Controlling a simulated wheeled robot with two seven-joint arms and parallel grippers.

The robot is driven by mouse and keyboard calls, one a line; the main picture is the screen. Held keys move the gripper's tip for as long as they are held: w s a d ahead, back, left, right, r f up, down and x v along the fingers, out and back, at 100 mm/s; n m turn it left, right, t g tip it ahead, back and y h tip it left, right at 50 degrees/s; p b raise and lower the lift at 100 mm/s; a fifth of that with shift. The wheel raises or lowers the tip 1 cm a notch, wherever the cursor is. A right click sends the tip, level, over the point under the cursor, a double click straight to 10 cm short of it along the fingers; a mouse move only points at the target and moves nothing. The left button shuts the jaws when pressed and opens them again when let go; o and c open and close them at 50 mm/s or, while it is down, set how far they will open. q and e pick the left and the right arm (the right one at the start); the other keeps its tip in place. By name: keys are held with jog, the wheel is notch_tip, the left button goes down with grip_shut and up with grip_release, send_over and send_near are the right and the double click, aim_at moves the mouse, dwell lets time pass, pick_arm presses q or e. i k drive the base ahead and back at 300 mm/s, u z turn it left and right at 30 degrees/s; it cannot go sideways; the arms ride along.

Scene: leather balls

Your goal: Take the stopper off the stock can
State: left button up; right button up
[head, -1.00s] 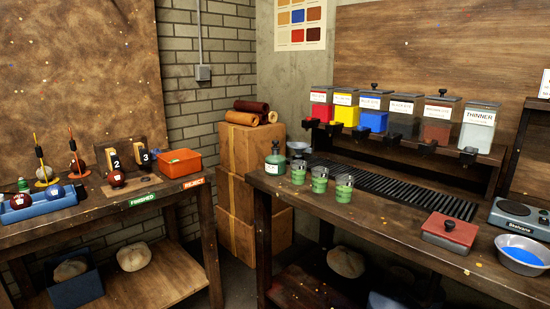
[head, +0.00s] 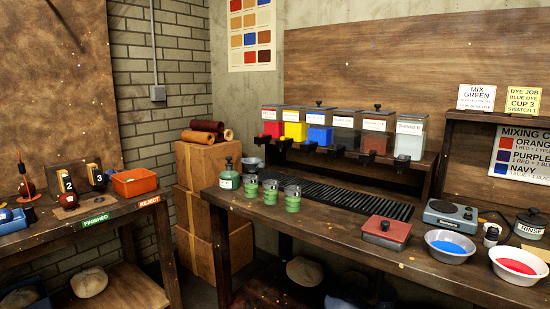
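A green can (head: 229,178) with a pale label and a dark knobbed top (head: 228,161) stands upright at the left end of the dye bench. It looks like the stock can, but its label is too small to read. The top sits on the can's neck. Neither of my grippers shows in the head view.
Several green-banded cups (head: 270,193) stand right of the can, with a grey bowl (head: 252,164) behind. Dye dispensers (head: 319,130) line the back. A red lidded box (head: 387,231), blue dye bowl (head: 450,245), red dye bowl (head: 518,265), hotplate (head: 457,219) and rinse pot (head: 529,226) occupy the right.

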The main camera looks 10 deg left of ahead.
aim_at(228, 159)
jog(key=z, duration=0.05)
jog(key=i, duration=0.9)
jog(key=u, duration=0.4)
